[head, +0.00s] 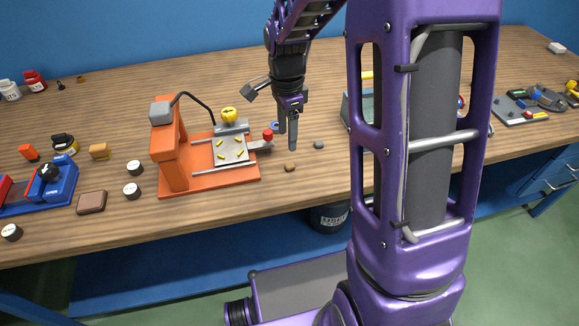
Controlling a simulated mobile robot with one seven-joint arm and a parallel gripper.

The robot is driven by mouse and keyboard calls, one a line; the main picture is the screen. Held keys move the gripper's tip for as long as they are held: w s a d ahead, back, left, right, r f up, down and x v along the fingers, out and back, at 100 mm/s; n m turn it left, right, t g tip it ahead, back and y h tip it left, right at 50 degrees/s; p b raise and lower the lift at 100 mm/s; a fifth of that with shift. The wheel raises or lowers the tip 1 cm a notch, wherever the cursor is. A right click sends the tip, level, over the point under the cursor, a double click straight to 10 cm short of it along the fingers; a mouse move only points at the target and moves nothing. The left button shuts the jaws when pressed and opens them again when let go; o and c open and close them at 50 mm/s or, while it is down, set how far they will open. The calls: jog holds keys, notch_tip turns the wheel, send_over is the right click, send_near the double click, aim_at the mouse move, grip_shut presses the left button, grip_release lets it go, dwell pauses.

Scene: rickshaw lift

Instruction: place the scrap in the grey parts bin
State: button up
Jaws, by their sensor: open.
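My gripper (288,133) points down over the wooden bench, just right of the orange machine, with its fingers apart and nothing visible between them. A small brown piece (290,168) lies on the bench in front of it, and a small grey piece (319,145) lies to its right. I cannot tell which of these, if either, is the scrap. A grey container (346,109), possibly the grey parts bin, stands farther right. My purple column hides most of it, including its contents.
The orange machine (175,160) has a red knob (268,134) close beside my gripper. Small jars, blocks and a blue tool (50,185) crowd the bench's left side. A tray of parts (520,110) lies far right. A dark bucket (329,217) stands below the bench.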

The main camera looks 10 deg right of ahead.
aim_at(289, 165)
jog(key=f, duration=1)
jog(key=shift+w+d+f+b, duration=0.1)
jog(key=shift+d+f+b, duration=0.1)
jog(key=shift+b, duration=0.15)
jog(key=shift+r, duration=0.1)
grip_shut()
